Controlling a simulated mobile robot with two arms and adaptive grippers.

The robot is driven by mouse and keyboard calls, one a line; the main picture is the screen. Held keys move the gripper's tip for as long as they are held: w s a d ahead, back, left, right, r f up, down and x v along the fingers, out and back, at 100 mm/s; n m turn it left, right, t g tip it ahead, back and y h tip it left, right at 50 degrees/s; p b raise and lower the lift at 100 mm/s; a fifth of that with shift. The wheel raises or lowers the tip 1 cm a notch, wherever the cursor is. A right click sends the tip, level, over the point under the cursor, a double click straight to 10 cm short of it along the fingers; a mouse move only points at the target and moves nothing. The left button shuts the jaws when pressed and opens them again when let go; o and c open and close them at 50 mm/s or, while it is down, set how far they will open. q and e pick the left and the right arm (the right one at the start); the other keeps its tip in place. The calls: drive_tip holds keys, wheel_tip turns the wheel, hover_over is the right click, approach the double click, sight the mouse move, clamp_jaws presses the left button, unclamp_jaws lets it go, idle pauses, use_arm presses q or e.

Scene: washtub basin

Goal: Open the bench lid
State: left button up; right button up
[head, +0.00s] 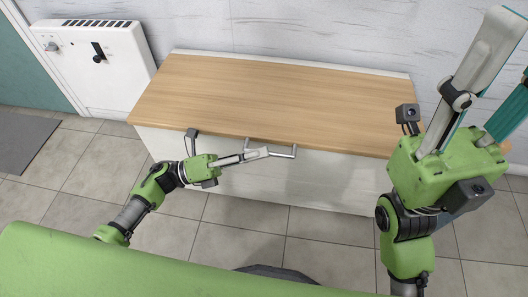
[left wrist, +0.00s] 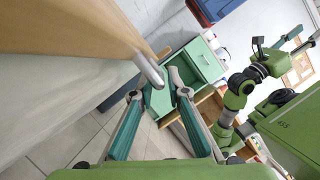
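The bench (head: 270,90) has a light wood lid and a white front, and the lid is down. A grey bar handle (head: 284,155) sticks out from the lid's front edge; in the left wrist view its metal bar (left wrist: 149,68) comes in from the bench side. My left gripper (head: 262,153) is at the handle. In the left wrist view its fingers (left wrist: 156,88) are apart, with the bar's end at the gap between the tips; contact is not clear. My right gripper (head: 508,75) is raised at the right of the bench, fingers apart and empty.
A grey mat (head: 22,142) lies on the tiled floor. The left wrist view shows a green drawer cabinet (left wrist: 203,60) and a blue container (left wrist: 212,10) beyond. Floor before the bench is clear.

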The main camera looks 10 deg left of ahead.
use_arm(q)
drive_tip(key=shift+x, duration=0.9)
drive_tip(key=shift+c, duration=0.5)
clamp_jaws()
drive_tip(key=shift+r, duration=0.2)
